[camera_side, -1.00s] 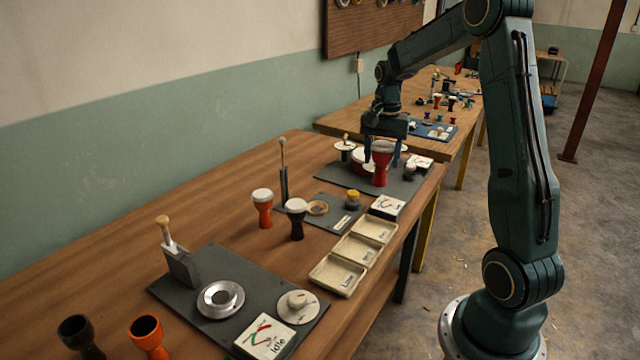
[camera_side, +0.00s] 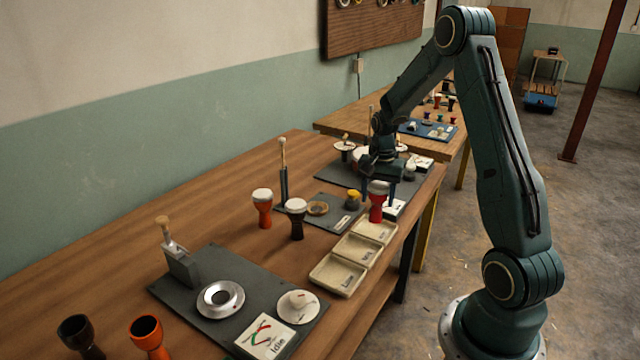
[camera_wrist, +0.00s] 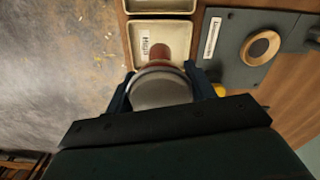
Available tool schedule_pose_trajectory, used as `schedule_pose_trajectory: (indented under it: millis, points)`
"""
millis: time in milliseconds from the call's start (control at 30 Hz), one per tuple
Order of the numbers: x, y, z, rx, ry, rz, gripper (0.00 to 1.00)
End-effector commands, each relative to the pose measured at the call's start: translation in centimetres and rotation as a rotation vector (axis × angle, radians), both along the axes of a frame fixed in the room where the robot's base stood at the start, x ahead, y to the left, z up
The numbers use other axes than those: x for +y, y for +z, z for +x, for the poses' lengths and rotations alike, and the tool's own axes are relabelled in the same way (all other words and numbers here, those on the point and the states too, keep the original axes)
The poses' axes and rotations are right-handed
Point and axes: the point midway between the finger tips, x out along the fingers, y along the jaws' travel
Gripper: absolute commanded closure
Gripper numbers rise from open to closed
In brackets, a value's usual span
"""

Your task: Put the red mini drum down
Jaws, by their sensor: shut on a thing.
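The red mini drum (camera_side: 377,207) has a white head and a red goblet body. My gripper (camera_side: 379,189) is shut on it near the head. In the side view the drum looks upright, by the far end of the row of cream trays. In the wrist view the drum (camera_wrist: 161,87) sits between the two fingers, head toward the camera, with its red foot over a labelled cream tray (camera_wrist: 133,44). I cannot tell whether the foot touches the tray.
Three cream trays (camera_side: 322,273) line the table's front edge. An orange drum (camera_side: 265,215) and a dark drum (camera_side: 297,226) with white heads stand left of them. A grey mat (camera_side: 325,222) holds a ring and a yellow-topped jar (camera_side: 353,199). Two open shells stand front left.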

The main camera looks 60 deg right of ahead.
Motion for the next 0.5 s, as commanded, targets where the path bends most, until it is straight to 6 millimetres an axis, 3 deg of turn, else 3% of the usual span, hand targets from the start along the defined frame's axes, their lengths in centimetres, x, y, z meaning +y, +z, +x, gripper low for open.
schedule_pose_trajectory:
  millis: [300,500]
  points:
    - [0.1,-3.4,-0.1,0.004,0.000,0.003,0.73]
    - [0.0,-3.9,0.0,0.000,0.000,0.000,0.73]
